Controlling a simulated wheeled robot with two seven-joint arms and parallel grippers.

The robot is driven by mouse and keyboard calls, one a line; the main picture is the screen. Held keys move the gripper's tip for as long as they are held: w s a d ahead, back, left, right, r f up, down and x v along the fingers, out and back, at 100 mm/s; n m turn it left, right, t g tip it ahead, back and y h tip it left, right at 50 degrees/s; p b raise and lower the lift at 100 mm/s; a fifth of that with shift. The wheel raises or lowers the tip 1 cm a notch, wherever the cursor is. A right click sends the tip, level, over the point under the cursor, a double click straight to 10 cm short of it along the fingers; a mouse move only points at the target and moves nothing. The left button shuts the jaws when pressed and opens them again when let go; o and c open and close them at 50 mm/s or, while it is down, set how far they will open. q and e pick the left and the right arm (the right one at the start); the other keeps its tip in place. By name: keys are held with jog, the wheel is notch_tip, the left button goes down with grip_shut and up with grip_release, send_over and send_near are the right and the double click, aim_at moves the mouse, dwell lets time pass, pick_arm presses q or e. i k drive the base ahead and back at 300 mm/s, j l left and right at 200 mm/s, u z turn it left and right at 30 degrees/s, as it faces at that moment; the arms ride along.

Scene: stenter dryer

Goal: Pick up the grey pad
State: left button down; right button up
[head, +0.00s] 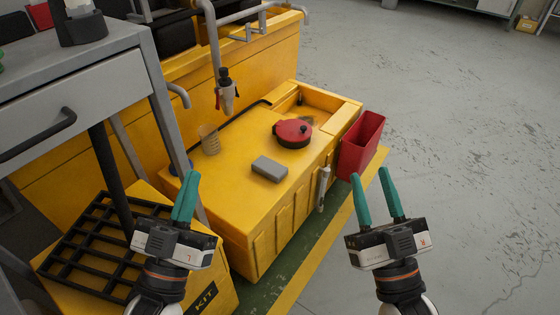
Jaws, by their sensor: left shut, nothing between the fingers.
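The grey pad (270,169) is a small grey block lying flat on top of the yellow cabinet (225,203), near its front edge. My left gripper (192,174) is shut and empty, to the left of the pad and apart from it. My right gripper (371,182) is open with nothing between its fingers. It is to the right of the pad, in front of the red bin, and apart from the pad.
A red round lidded pot (292,133) sits behind the pad. A clear beaker (210,140) stands at the left, below a hanging nozzle (226,95). A red bin (361,146) is at the cabinet's right side. A grey table (75,75) and black grid tray (95,250) are at left.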

aim_at(275, 172)
jog(key=i+l+u, duration=0.3)
jog(key=l+u, duration=0.25)
jog(key=i+l+u, duration=0.15)
jog(key=l+u, duration=0.15)
jog(key=l, duration=0.15)
jog(key=u, duration=0.85)
